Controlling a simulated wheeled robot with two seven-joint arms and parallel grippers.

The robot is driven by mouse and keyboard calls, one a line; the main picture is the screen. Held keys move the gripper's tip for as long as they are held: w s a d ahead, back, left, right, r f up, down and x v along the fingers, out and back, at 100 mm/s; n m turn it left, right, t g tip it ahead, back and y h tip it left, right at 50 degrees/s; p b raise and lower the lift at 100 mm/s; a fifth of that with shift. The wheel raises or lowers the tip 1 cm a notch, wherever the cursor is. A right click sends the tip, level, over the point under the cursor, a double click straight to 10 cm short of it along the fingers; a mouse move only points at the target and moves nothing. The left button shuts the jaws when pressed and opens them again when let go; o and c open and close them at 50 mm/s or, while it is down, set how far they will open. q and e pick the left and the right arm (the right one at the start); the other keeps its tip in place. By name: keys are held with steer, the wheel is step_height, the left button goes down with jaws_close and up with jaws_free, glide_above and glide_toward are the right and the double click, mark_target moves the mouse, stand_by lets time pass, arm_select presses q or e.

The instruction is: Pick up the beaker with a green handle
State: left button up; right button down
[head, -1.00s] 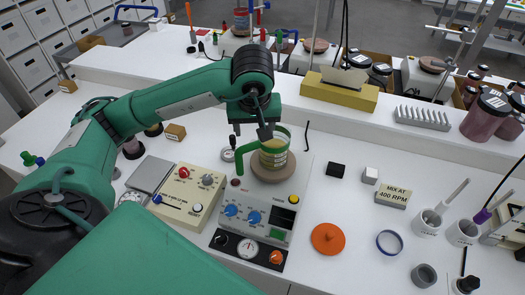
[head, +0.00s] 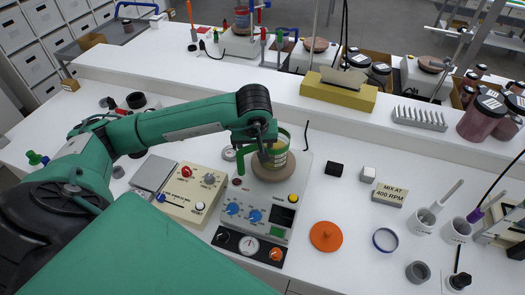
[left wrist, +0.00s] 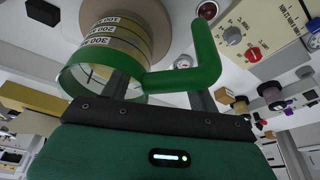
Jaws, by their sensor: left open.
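The beaker (head: 281,152) with a green handle (head: 240,155) stands upright on the round brown plate (head: 268,180) of the stirrer. It holds something yellowish. In the left wrist view the beaker (left wrist: 108,45) shows its green rim and printed labels, and its handle (left wrist: 203,60) sticks out to the right. My left gripper (head: 262,152) is open at the beaker's near upper side. In the wrist view its fingers (left wrist: 160,92) are apart, one overlapping the beaker's rim and one by the handle's outer bend. Whether they touch anything I cannot tell. My right gripper is out of view.
The stirrer's knob panel (head: 255,212) lies in front of the plate, with a beige control box (head: 190,192) to its left. An orange disc (head: 326,236), a black block (head: 334,169) and a white cube (head: 368,173) lie to the right. A raised shelf runs behind.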

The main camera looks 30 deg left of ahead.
arm_select(q)
jaws_close()
stand_by(0.6)
